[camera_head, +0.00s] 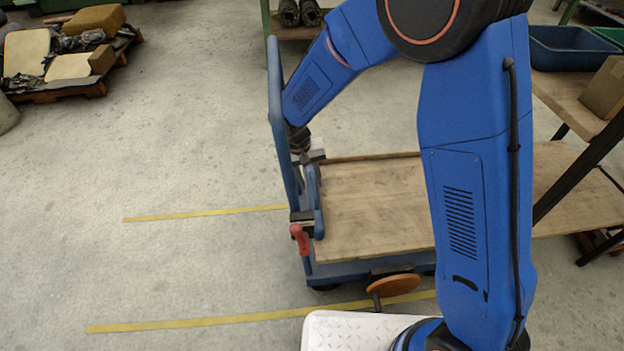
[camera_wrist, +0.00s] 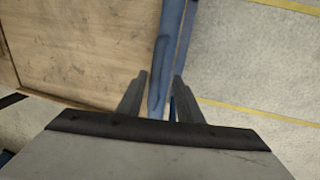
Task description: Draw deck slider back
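A trolley with a flat wooden deck (camera_head: 375,205) stands in front of me on a blue frame. A blue bar (camera_head: 318,205), which looks like the deck slider, lies at the deck's left end, close to the tall blue push handle (camera_head: 276,95). A red grip (camera_head: 299,238) is at its near end. My gripper (camera_head: 312,157) is at the bar's far end. In the wrist view, my gripper (camera_wrist: 163,82) is open, with the blue bar (camera_wrist: 161,60) running between its fingers. I cannot tell whether a finger touches it. The wooden deck (camera_wrist: 80,45) is on the left there.
A brown disc (camera_head: 395,285) on a short stalk stands by the trolley's near side. A wooden bench (camera_head: 565,95) with a blue bin (camera_head: 570,48) is at the right. A loaded pallet (camera_head: 60,92) is far left. The floor left of the trolley is clear, with yellow lines.

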